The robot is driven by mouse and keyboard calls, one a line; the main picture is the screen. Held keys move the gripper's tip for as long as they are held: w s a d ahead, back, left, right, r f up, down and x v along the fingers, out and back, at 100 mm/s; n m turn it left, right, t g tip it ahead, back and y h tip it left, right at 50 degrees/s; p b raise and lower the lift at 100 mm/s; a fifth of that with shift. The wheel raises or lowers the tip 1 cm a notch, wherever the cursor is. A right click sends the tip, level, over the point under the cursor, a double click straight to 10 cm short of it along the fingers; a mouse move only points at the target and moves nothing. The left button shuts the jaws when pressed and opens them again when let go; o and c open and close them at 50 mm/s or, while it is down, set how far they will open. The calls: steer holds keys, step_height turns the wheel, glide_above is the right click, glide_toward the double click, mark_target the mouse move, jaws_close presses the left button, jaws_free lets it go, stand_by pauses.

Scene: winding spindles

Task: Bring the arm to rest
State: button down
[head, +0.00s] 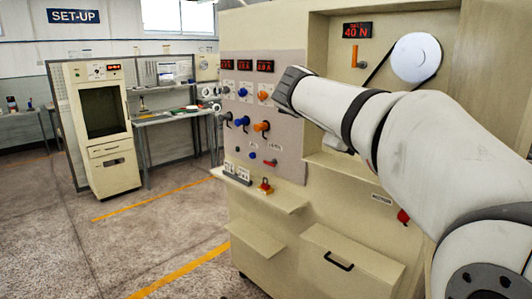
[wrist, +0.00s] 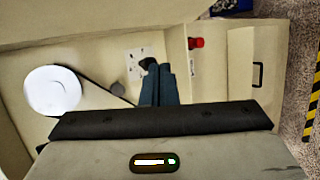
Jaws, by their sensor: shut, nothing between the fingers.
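My gripper (wrist: 158,70) shows in the wrist view as two dark blue fingers side by side, shut and empty. It points toward the cream machine (head: 290,215), and a pale plate (wrist: 133,62) lies beyond the fingertips; I cannot tell the distance. In the head view my white arm reaches in from the right across the front of the machine. The gripper itself is hidden there behind the arm.
A white disc (head: 416,57) with a dark belt sits in the machine's recess; it also shows in the wrist view (wrist: 52,90). Knobs (head: 262,127), a shelf (head: 265,195) and a drawer (head: 345,265) jut from the front. Open floor (head: 120,235) lies left.

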steer(key=s+a+f+m+y, duration=0.2)
steer(key=s+f+y, duration=0.1)
steer(key=s+f, duration=0.4)
steer(key=s+a+f+m+g+y, duration=0.1)
steer(key=s+a+f+m+y, duration=0.1)
steer(key=s+f+y, duration=0.2)
steer(key=s+a+f+m+y, duration=0.2)
steer(key=s+f+y, duration=0.2)
steer(key=s+f, duration=0.7)
step_height(320, 180, down, 6)
steer(key=shift+a+f+g, duration=0.2)
steer(key=shift+a+g, duration=0.1)
steer(key=shift+s, duration=0.1)
